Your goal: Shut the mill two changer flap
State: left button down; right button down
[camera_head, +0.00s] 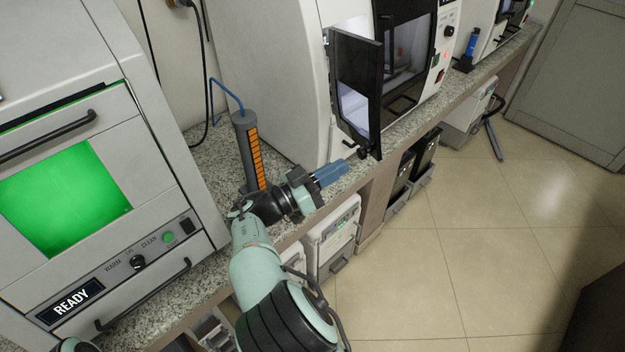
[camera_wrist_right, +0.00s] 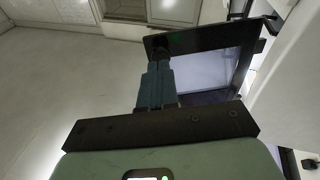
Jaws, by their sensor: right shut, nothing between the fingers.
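The black changer flap (camera_head: 360,90) stands open, swung out from the front of a white milling machine (camera_head: 270,80), with the lit chamber showing behind it. A small dark knob (camera_head: 362,153) sits at the flap's lower edge. My right gripper (camera_head: 346,167) is shut and empty, its blue fingers pointing at the flap's lower part, just left of the knob. In the right wrist view the shut fingers (camera_wrist_right: 158,70) end close to the flap (camera_wrist_right: 205,38); I cannot tell whether they touch it. My left gripper is out of view.
A grey cylinder with an orange scale (camera_head: 250,150) stands on the granite counter behind my right wrist. A furnace-like unit with a green window (camera_head: 65,200) reading READY fills the left. Another machine (camera_head: 480,30) stands farther right. The tiled floor (camera_head: 480,230) is clear.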

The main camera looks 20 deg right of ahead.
aim_at(360, 156)
jog(key=shift+x, duration=1.5)
